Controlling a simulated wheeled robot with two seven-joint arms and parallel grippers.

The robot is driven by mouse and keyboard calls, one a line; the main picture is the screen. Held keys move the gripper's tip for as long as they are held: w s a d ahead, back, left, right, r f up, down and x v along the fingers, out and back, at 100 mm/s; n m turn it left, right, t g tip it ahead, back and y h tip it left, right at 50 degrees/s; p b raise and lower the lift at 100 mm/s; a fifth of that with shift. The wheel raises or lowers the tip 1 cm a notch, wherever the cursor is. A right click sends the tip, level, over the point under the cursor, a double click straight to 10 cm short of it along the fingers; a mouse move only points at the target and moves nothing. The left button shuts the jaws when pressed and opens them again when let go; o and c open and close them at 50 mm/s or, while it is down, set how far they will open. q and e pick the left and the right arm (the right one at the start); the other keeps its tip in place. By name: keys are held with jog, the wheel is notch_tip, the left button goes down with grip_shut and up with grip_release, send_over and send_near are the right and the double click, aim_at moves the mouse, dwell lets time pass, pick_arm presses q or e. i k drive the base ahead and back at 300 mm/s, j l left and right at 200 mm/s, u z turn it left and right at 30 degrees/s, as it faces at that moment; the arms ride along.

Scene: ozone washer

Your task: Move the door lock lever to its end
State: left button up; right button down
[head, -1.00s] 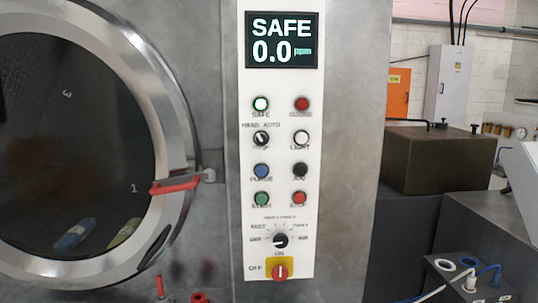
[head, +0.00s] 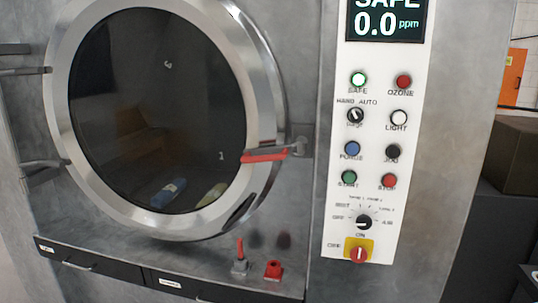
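The door lock lever (head: 265,156) has a red handle and a grey pivot at the right rim of the round washer door. It lies nearly level, with its red end pointing left over the door rim. The round door (head: 262,95) has a wide metal rim and dark glass and looks closed. A blue item and a pale item show behind the glass at the bottom. Neither of my grippers is in the head view.
The white control panel (head: 383,120) stands right of the door, with a lit screen reading SAFE 0.0 ppm. A small red-handled lever (head: 240,252) and a red part (head: 273,270) sit on the ledge below the door. Grey hinges (head: 28,72) are at the left.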

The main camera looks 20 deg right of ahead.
aim_at(277, 152)
jog(key=z, duration=1.1)
jog(key=i+j+z, duration=0.1)
jog(key=j+z, duration=0.85)
jog(key=k+j+z, duration=0.15)
jog(key=j+z, duration=0.35)
jog(key=k+j, duration=0.1)
jog(key=j, duration=0.3)
jog(key=k+j+z, duration=0.1)
jog(key=j, duration=0.3)
jog(key=k+j, duration=0.15)
jog(key=j, duration=0.25)
jog(key=k+j+z, duration=0.1)
jog(key=j, duration=0.3)
jog(key=k+j, duration=0.2)
jog(key=j, duration=0.15)
jog(key=k+j+z, duration=0.1)
jog(key=j, duration=0.3)
